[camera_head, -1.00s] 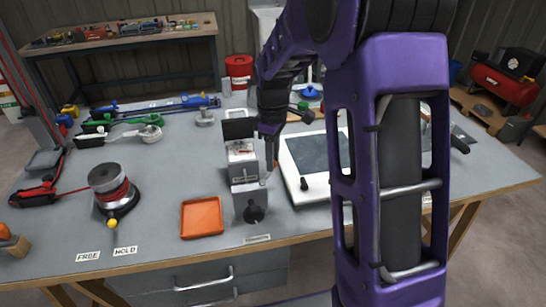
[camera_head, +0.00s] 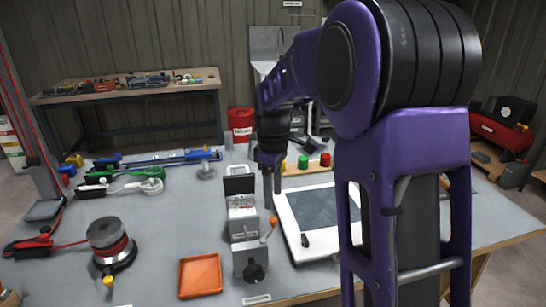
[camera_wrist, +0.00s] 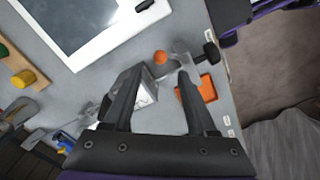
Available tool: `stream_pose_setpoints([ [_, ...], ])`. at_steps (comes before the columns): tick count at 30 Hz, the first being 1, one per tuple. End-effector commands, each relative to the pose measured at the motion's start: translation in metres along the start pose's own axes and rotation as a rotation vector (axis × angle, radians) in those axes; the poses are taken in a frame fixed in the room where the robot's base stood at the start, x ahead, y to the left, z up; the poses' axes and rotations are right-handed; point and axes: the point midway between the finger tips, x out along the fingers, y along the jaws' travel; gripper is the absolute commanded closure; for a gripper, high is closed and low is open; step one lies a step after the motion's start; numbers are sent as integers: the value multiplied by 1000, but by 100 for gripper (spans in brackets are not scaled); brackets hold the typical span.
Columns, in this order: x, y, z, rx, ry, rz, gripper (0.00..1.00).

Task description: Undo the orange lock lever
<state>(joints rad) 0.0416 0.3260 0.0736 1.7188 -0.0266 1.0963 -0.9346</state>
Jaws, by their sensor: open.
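The orange lock lever (camera_head: 273,222) has a round orange knob on a thin metal stem. It leans up and right from a small grey box (camera_head: 246,259) with a black knob on its front. In the wrist view, the orange knob (camera_wrist: 160,58) lies just beyond and between my fingertips. My gripper (camera_head: 273,202) is above the lever, fingers pointing down, apart from the knob. In the wrist view, my gripper (camera_wrist: 157,84) is open with nothing between its fingers. The grey box is partly hidden behind the fingers there.
An orange tray (camera_head: 200,275) lies left of the box. A white-framed dark panel (camera_head: 318,215) lies close on the right. A black-topped reel (camera_head: 107,235) with a red line stands further left.

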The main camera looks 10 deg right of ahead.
Motion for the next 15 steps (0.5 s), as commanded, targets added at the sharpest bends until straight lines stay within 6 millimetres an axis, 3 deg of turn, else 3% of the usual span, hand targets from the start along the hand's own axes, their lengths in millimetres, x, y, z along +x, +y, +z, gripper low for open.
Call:
stream_pose_setpoints([
  [1, -16, 1, 0, 0, 3, 3, 42],
  [6, -56, 0, -1, -1, 2, 3, 42],
  [15, -97, 0, -1, -1, 1, 1, 42],
])
